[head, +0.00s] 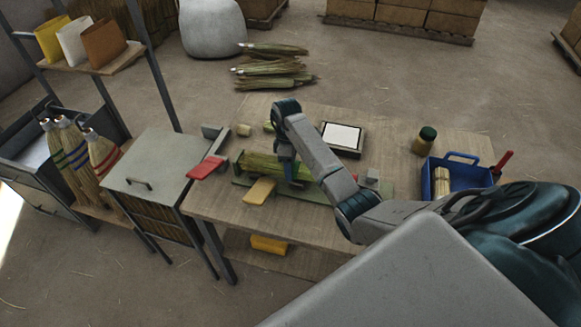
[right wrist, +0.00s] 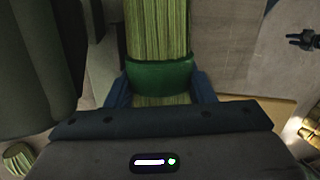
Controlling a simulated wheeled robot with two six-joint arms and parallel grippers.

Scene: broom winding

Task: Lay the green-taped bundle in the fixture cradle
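The green-taped bundle (head: 262,162) of pale green stalks lies level along the green fixture (head: 243,182) on the workbench. I cannot tell whether it rests fully in the cradle. My right gripper (head: 287,178) points down at the bundle. In the right wrist view its blue fingers (right wrist: 160,88) sit on both sides of the green tape (right wrist: 160,76) and appear to press on it. A small dark two-pronged shape, which looks like my left gripper (right wrist: 303,40), shows at the right edge of that view, prongs apart; the head view does not show it.
On the workbench (head: 222,205) are a red-handled tool (head: 206,167), a yellow block (head: 259,190), a framed white panel (head: 341,136), a jar (head: 424,140) and a blue tote (head: 455,181). A grey cabinet (head: 158,166) stands left. Bundles (head: 272,68) lie on the floor behind.

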